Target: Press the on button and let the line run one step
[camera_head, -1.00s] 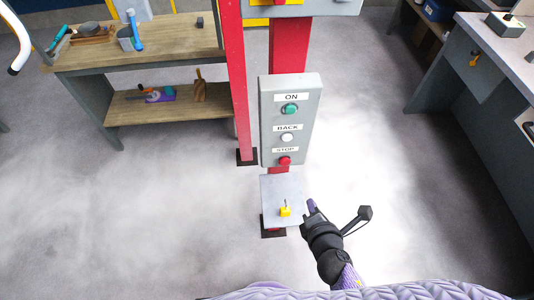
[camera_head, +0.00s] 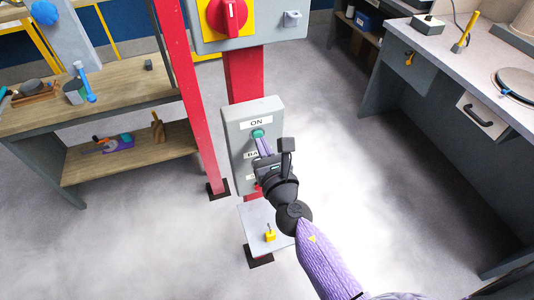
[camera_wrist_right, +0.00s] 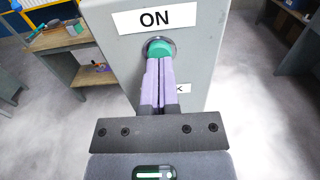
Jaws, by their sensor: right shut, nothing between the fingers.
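The grey control box (camera_head: 270,108) is fixed to a red post in the middle of the head view. Its green on button (camera_head: 257,133) sits under the ON label; it also shows in the right wrist view (camera_wrist_right: 159,48). My right gripper (camera_head: 262,146) is shut and empty, its fingertips at the lower part of the button. They look to be touching it, but how far it is pressed I cannot tell. The BACK label is partly covered by my gripper, and the lower buttons are mostly hidden. My left gripper is out of view.
A grey plate with a yellow piece (camera_head: 270,236) is below the box. A red rotary switch (camera_head: 229,14) is above it. A wooden workbench (camera_head: 118,88) stands left and a grey counter (camera_head: 425,45) right. The floor between is clear.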

